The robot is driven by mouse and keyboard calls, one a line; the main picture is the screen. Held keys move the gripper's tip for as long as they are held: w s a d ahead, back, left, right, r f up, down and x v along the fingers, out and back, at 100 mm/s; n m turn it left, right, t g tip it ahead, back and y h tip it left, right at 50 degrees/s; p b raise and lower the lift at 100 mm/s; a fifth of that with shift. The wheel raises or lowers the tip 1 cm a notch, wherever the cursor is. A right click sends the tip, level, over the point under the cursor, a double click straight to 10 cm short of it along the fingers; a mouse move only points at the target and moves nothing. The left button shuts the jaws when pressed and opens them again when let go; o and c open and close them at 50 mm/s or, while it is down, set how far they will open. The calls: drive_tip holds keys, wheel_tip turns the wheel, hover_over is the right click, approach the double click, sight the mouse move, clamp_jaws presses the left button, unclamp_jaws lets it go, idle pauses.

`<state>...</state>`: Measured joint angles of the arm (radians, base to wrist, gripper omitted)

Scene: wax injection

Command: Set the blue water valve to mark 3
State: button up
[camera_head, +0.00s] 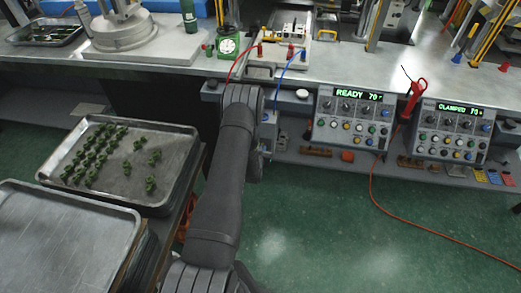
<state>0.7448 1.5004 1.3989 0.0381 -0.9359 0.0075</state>
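A small blue fitting (303,55), which may be the blue water valve, stands at the front right of a pale plate on the bench. A blue hose (284,76) runs from near it down over the bench edge. It is too small to read any marks or its setting. My arm (226,185) reaches up from the bottom to just below the bench front. My gripper is not visible; the arm's end links seem to hide it.
Two control boxes stand right of my arm, one reading READY 70 (352,118) and one CLAMPED 70 (452,130). A tray of green pieces (172,180) is left.

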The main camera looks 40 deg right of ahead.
drive_tip(key=shift+o, duration=0.7)
drive_tip(key=v, duration=1.7)
drive_tip(key=shift+s, duration=0.2)
drive_tip(key=shift+a+r, duration=0.1)
drive_tip(key=shift+r, duration=0.05)
drive_tip(key=x, duration=1.7)
drive_tip(key=shift+w, duration=0.15)
